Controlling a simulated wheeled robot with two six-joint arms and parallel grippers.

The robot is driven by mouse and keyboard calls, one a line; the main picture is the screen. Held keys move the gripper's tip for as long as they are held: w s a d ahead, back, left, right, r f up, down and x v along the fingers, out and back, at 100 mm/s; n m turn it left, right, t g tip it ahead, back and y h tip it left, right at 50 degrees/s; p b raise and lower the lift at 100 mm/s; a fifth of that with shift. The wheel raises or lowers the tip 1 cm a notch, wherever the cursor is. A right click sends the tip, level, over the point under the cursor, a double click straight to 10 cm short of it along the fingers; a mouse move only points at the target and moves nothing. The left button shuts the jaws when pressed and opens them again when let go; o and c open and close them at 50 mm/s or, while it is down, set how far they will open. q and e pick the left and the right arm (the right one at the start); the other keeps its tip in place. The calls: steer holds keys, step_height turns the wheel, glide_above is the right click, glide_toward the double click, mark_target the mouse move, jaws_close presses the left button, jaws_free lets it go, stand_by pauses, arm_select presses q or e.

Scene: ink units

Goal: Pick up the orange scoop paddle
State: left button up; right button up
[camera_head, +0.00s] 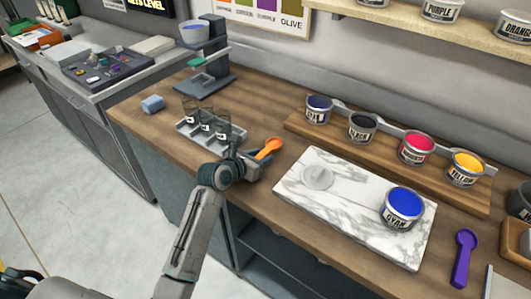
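The orange scoop paddle (268,147) is near the front edge of the wooden counter, between the grey rack of small jars and the white marble slab. Its round end points up and to the right in the head view. My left gripper (258,162) is right at its handle end, and the gripper hides the lower part of the handle. I cannot tell whether the fingers are closed on the handle or only around or beside it. My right gripper is not in view.
Left of the paddle is a rack (190,128) with small dark-labelled jars. To the right, a marble slab (345,215) bears an open cyan tub (404,207). Several open ink tubs stand on a wooden board (440,180) behind. A purple scoop (463,257) lies at the right.

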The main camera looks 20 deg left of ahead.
mark_target(260, 157)
arm_select(q)
jaws_close()
steer(key=shift+r, duration=0.15)
steer(key=shift+r, duration=0.55)
step_height(260, 157, up, 2)
steer(key=shift+r+b, duration=0.15)
steer(key=shift+b, duration=0.25)
steer(key=s, duration=0.5)
steer(key=s+a+b, duration=0.1)
steer(key=s, duration=0.3)
steer(key=s+r+b, duration=0.1)
steer(key=s, duration=0.4)
steer(key=shift+s+a, duration=0.25)
steer(key=shift+s, duration=0.1)
steer(key=shift+s+r, duration=0.2)
steer(key=shift+s, duration=0.45)
